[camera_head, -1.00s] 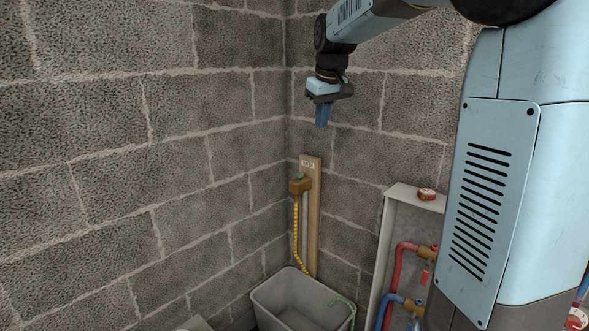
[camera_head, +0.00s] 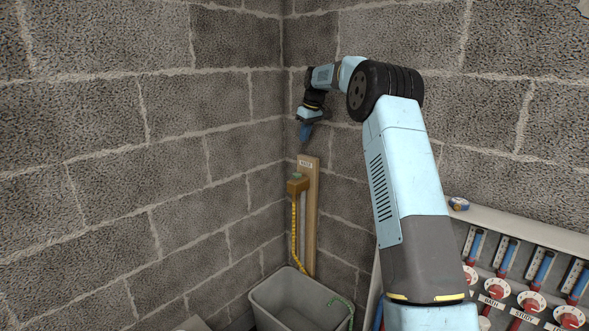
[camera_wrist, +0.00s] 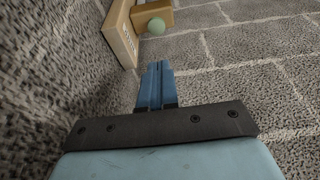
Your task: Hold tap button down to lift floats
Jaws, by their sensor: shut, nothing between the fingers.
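A tap with a brass-coloured body (camera_head: 298,187) is fixed to an upright wooden board (camera_head: 312,215) in the wall corner. Its round green button (camera_head: 298,176) is on top; the wrist view also shows the button (camera_wrist: 156,26). My gripper (camera_head: 304,138) is shut and empty, pointing down just above the board's top. In the wrist view, my blue fingers (camera_wrist: 157,68) are apart from the button, which lies beyond their tips. At lower right, slanted blue and red tubes (camera_head: 509,255) stand above red dials; I cannot make out floats in them.
A grey tub (camera_head: 275,292) stands below the tap, with a yellow chain-like hose (camera_head: 294,235) hanging towards it and a green hose (camera_head: 341,301) at its rim. A roll of tape (camera_head: 459,204) lies on the cabinet top (camera_head: 510,222). Block walls meet close behind the board.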

